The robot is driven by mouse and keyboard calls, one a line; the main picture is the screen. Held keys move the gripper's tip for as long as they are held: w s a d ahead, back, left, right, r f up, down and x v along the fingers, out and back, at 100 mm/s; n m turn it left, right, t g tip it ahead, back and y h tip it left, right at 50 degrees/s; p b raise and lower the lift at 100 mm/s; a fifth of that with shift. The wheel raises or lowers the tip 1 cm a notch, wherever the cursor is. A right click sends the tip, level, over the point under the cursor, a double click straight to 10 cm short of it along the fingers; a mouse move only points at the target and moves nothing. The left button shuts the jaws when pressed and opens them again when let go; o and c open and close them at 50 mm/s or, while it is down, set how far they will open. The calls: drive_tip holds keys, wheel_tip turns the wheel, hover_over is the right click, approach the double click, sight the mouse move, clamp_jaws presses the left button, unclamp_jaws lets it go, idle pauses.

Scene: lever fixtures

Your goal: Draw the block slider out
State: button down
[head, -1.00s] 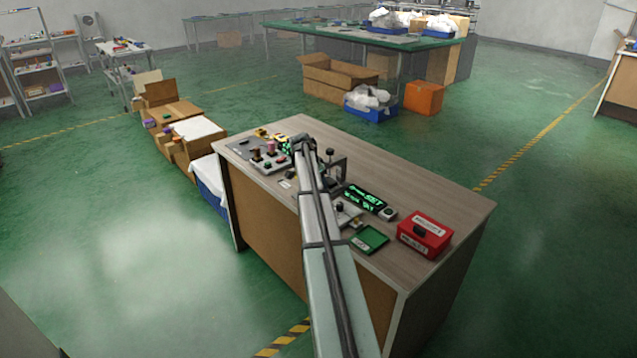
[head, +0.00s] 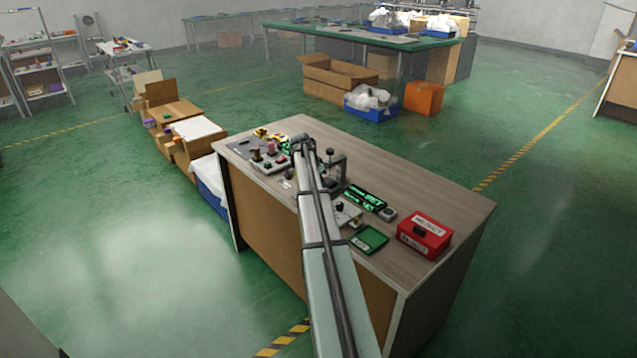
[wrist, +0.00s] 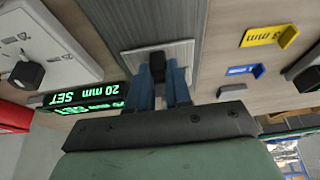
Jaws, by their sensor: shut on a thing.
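In the wrist view, my gripper (wrist: 165,92) has its two blue fingers shut on a small black block knob (wrist: 157,66). The knob sits at the near end of a long grey rail (wrist: 160,22), over a pale plate (wrist: 128,60). In the head view, my gripper's end is over the back left part of the workbench, and my arm hides the slider there. A black display (wrist: 85,98) with green text lies beside the slider. Its upper line in the wrist view reads "20 mm SET", upside down. The display also shows in the head view (head: 365,198).
A black upright fixture (head: 336,168) stands close to my arm. Yellow (wrist: 268,36) and blue (wrist: 243,71) tags lie by the rail.

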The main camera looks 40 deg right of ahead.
drive_tip(key=a, duration=0.8)
drive_tip(key=shift+a, duration=0.15)
drive_tip(key=c, duration=1)
unclamp_jaws()
drive_tip(key=shift+c, duration=0.2)
drive_tip(key=v, duration=1.3)
drive_tip(key=shift+a+r, duration=0.15)
drive_tip(key=shift+r, duration=0.2)
